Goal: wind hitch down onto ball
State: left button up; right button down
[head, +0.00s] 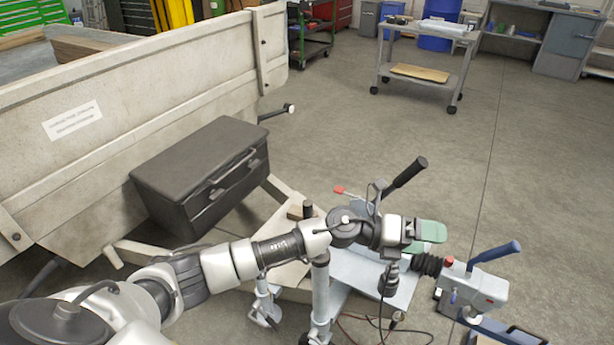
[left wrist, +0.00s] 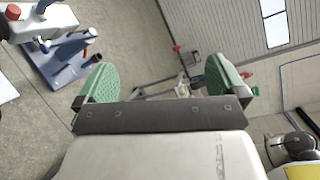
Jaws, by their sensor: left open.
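The grey hitch head (head: 478,288) with a raised blue lever and a red knob sits at the front of the trailer's drawbar. It also shows at the top left of the left wrist view (left wrist: 32,24). A blue stand (head: 505,332) is below and beside it; I cannot make out the ball. A crank with a black grip (head: 408,172) rises behind my left gripper (head: 430,232). That gripper has green finger pads, set apart and empty in the left wrist view (left wrist: 160,88). I cannot tell whether it touches the crank. My right gripper is out of view.
The trailer's pale side wall (head: 150,85) fills the left, with a dark toolbox (head: 200,175) on its frame. Cables (head: 365,325) lie below the drawbar. A grey cart (head: 425,55) stands at the back. The concrete floor on the right is clear.

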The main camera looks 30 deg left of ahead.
pick_arm(q)
jog(key=w+a+f+m+g+y, duration=0.2)
jog(key=a+f+m+g+y, duration=0.1)
jog(key=a+m, duration=0.1)
notch_tip(320, 180, up, 3)
jog(key=m+g+y, duration=0.1)
jog(key=g+y, duration=0.3)
jog(key=y, duration=0.8)
send_over(309, 203)
jog(key=shift+a+f, duration=0.2)
jog(key=shift+a, duration=0.2)
jog(key=f+b, duration=0.2)
jog(key=f, duration=0.1)
jog(key=f+b, duration=0.3)
jog(key=f, duration=0.1)
jog(key=f+b, duration=0.2)
jog(key=f, duration=0.1)
jog(key=shift+d+f+b, duration=0.2)
jog(key=shift+d+b, duration=0.05)
jog(key=shift+b, duration=0.1)
jog(key=shift+r, duration=0.1)
jog(key=c, duration=1.8)
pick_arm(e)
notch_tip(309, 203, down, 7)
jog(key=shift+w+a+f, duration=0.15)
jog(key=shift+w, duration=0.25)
pick_arm(q)
jog(key=shift+d, duration=0.1)
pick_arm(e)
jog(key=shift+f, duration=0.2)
